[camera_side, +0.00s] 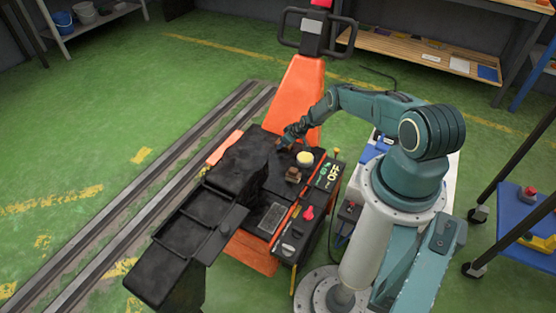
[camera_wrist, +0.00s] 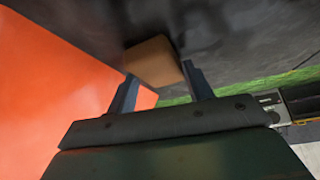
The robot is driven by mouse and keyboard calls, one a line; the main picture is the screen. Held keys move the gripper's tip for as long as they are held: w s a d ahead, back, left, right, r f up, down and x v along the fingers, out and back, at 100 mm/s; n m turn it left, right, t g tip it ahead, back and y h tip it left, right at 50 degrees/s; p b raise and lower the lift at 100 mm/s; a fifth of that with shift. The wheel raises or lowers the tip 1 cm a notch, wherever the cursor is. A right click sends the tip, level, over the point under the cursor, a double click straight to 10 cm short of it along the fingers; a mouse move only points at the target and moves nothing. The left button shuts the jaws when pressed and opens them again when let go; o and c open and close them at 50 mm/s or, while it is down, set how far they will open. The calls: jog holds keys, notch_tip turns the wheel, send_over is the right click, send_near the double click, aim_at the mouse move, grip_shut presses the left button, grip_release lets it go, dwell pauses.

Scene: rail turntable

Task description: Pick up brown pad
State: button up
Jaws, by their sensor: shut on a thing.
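The brown pad (camera_wrist: 152,60) is a small block with rounded edges in the upper middle of the wrist view. My gripper (camera_wrist: 160,72) has a finger on each side of it and is shut on it. The pad is close to a dark grey surface, and I cannot tell whether it touches it. In the side view my gripper (camera_side: 281,143) is low over the black top of the orange machine, near the orange upright. The held pad cannot be made out there.
A round pale yellow piece (camera_side: 304,158) and a brownish piece (camera_side: 292,175) sit on the machine's top. A red knob (camera_side: 309,212) is nearer the front. Black trays (camera_side: 190,228) extend left toward the rails (camera_side: 140,195). An orange surface (camera_wrist: 50,90) fills the wrist view's left.

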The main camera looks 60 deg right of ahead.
jog(key=shift+c, duration=0.4)
jog(key=shift+r, duration=0.1)
jog(key=shift+c, duration=0.5)
jog(key=shift+r, duration=0.75)
notch_tip(320, 180, up, 18)
jog(key=shift+r, duration=0.15)
jog(key=shift+c, duration=0.2)
